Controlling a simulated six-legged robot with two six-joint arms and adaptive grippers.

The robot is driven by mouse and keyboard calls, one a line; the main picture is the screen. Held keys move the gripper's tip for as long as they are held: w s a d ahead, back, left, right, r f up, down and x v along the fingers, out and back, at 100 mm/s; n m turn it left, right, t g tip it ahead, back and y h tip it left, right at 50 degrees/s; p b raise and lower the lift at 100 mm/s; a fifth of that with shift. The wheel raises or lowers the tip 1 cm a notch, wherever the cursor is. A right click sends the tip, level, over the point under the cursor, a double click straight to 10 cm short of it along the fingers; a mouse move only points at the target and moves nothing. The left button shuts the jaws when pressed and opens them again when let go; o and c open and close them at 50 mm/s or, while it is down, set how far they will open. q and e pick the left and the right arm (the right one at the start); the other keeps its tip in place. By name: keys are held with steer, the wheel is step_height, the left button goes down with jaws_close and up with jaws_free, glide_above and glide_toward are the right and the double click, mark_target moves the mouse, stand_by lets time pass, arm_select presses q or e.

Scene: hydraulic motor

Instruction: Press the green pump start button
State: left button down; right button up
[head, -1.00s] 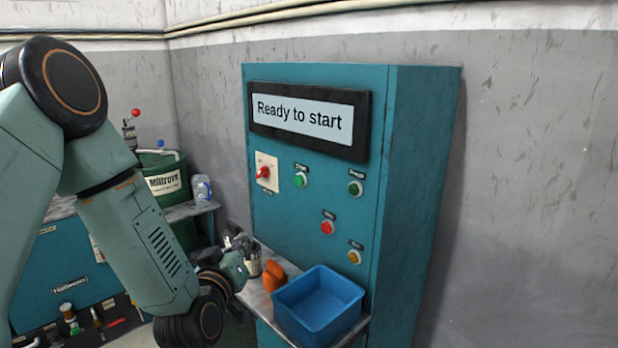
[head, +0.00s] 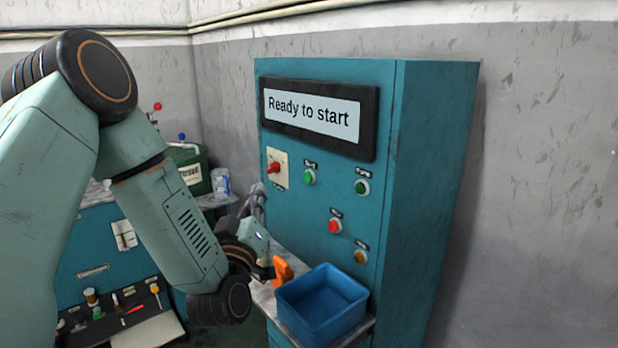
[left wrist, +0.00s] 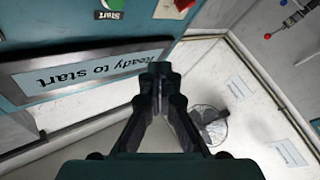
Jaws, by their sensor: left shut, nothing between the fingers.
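A teal control cabinet (head: 330,260) has two green buttons. The left green button (head: 309,177) is beside the red switch; the right green button (head: 362,187) is farther right and a little lower. Their labels are too small to read surely in the head view. In the left wrist view a green button (left wrist: 113,4) at the top edge has a label reading "Start". My left gripper (head: 258,190) is shut and empty, pointing up at the cabinet's left edge, left of both green buttons. Its fingertips (left wrist: 160,68) show together in the left wrist view. My right gripper is out of view.
The display (head: 318,116) reads "Ready to start". A red switch (head: 274,168), red button (head: 335,226) and orange button (head: 360,257) are on the panel. A blue bin (head: 322,303) and orange object (head: 283,270) sit on the shelf below. Wall stands right of the cabinet.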

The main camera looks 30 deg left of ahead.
mark_target(308, 177)
arm_select(q)
steer(key=w+d+b, duration=0.2)
steer(key=w+b, duration=0.1)
steer(key=w, duration=0.5)
steer(key=shift+w+d+f+b, duration=0.25)
steer(key=shift+w+d+b, duration=0.1)
steer(key=shift+d+b, duration=0.05)
steer(key=shift+s+d+r, duration=0.15)
steer(key=shift+d, duration=0.05)
stand_by(0.3)
steer(key=shift+a, duration=0.2)
steer(key=shift+d, duration=0.2)
stand_by(0.3)
